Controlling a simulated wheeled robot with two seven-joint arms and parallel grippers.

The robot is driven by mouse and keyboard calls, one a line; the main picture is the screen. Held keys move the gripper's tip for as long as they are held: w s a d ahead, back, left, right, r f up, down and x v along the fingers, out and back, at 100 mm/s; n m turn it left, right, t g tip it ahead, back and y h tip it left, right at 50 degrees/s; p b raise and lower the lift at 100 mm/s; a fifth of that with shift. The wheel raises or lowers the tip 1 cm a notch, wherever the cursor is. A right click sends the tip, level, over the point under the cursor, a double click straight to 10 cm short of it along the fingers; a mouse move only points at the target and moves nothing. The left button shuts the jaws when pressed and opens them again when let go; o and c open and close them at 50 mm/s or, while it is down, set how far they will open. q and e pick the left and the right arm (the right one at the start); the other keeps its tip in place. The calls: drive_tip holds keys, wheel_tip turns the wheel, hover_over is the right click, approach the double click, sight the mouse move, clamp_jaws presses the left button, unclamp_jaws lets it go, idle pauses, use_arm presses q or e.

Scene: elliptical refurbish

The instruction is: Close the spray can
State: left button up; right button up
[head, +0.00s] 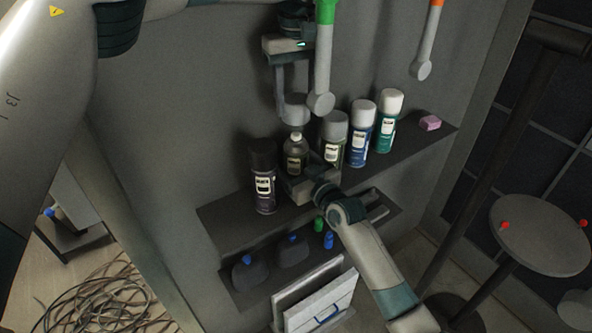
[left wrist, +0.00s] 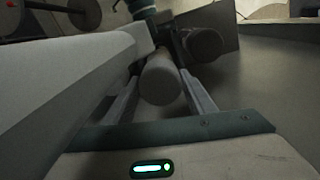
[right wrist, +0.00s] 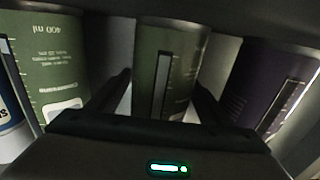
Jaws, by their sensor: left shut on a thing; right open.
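An uncapped olive-green spray can (head: 294,160) stands upright on the upper wall shelf, its nozzle showing. In the right wrist view the can (right wrist: 165,65) stands between the fingers of my right gripper (right wrist: 165,95). That gripper is open, low around the can. My left gripper (head: 293,92) points down from above, shut on a grey cap (head: 293,110). The cap looks upright just above the nozzle; whether it touches cannot be told. In the left wrist view the cap (left wrist: 160,80) sits between the two fingers, hiding much of what is below.
A dark-capped can (head: 263,178) stands close left of the uncapped can. Grey-capped cans, green (head: 334,138), blue (head: 361,133) and teal (head: 387,120), stand to the right, then a pink block (head: 430,123). A green-handled tool (head: 324,50) hangs beside my left gripper.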

sight(297, 134)
drive_tip(key=shift+w, duration=0.15)
drive_tip(key=c, duration=1.6)
use_arm(q)
drive_tip(key=shift+f, duration=2.45)
drive_tip(key=shift+f, duration=0.85)
drive_tip(key=shift+f, duration=0.7)
drive_tip(key=o, duration=1.1)
drive_tip(key=shift+r, duration=0.2)
